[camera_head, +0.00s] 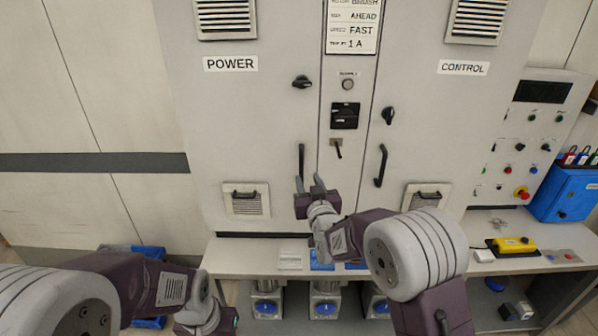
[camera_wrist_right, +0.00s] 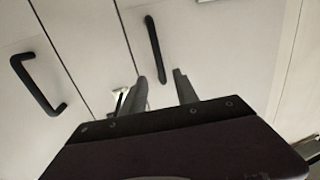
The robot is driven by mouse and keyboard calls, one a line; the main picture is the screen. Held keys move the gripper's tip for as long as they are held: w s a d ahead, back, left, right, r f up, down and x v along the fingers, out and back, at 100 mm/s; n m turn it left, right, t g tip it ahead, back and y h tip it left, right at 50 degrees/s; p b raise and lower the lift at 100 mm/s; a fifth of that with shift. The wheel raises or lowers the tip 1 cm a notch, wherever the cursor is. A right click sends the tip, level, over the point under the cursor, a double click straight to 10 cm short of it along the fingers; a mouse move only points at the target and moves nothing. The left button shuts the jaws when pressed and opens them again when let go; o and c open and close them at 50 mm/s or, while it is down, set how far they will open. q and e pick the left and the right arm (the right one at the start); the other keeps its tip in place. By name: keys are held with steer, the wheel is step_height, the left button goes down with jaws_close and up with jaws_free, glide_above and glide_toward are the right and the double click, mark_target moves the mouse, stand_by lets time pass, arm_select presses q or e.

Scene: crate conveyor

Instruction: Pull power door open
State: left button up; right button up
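The power door (camera_head: 245,130) is the light grey cabinet door under the POWER label, and it looks shut. Its handle (camera_head: 301,160) is a dark upright bar near the door's right edge. My right gripper (camera_head: 309,183) is open just in front of the handle's lower end. In the right wrist view the handle (camera_wrist_right: 155,50) lines up between the two spread fingers (camera_wrist_right: 162,88); I cannot tell whether it touches them. A dark turn knob (camera_head: 302,82) sits higher on the door. My left gripper (camera_head: 212,319) is low at the bottom edge, its fingers mostly hidden.
The control door (camera_head: 440,120) with its own handle (camera_head: 381,166) is to the right. A centre strip between them carries a black rotary switch (camera_head: 345,116) and a small lever (camera_head: 337,147). A bench (camera_head: 255,262) runs below. A yellow box (camera_head: 513,245) and blue box (camera_head: 567,190) stand right.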

mark_target(302, 164)
steer(key=w+p, duration=0.2)
steer(key=w, duration=0.1)
steer(key=w+r+p, duration=0.1)
steer(key=p, duration=0.1)
steer(key=shift+w+a, duration=0.3)
steer(key=shift+a, duration=0.1)
steer(key=w, duration=0.2)
steer(key=w+a, duration=0.1)
steer(key=w, duration=0.1)
steer(key=shift+w+f+p, duration=0.1)
steer(key=shift+f+p, duration=0.2)
steer(key=shift+p, duration=0.1)
steer(key=shift+w, duration=0.5)
steer(key=shift+s, duration=0.1)
steer(key=shift+c, duration=0.4)
jaws_close()
